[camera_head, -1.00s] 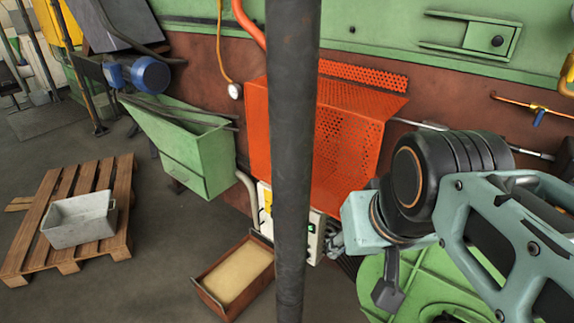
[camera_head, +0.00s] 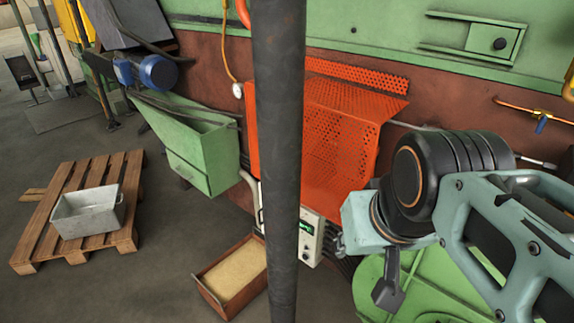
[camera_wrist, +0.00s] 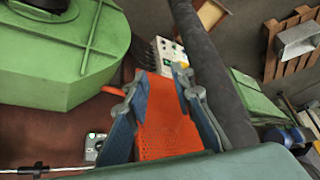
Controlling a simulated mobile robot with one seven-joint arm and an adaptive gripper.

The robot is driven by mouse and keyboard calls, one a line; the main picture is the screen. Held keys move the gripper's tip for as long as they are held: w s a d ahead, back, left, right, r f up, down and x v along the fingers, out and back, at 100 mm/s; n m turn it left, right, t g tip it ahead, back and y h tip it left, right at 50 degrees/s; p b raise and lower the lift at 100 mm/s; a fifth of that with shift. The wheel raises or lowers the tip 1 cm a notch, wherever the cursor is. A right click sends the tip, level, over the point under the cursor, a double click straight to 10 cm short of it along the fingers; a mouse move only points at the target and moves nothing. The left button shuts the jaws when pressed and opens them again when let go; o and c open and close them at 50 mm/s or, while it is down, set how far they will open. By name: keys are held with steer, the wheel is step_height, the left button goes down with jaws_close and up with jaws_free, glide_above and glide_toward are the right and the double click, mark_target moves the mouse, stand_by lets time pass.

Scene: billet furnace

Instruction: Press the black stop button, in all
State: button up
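A pale control box (camera_head: 311,238) with a small green-lit display stands behind the dark pole in the head view, its left part hidden by the pole. It also shows in the wrist view (camera_wrist: 168,57), with small coloured and dark controls on its face. I cannot single out the black stop button at this size. My gripper (camera_wrist: 160,80) is open and empty in the wrist view, its two fingers apart, with the box beyond the tips. In the head view my gripper (camera_head: 338,243) is small and partly hidden, just right of the box in the picture; its contact cannot be told.
A dark upright pole (camera_head: 277,150) stands in front of the box. An orange perforated guard (camera_head: 335,130) is above it. A sand-filled tray (camera_head: 207,295) lies left of the pole. A green rounded housing (camera_head: 420,285) is below my arm. Open floor lies towards the pallet (camera_head: 35,250).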

jaws_close()
stand_by(1.1)
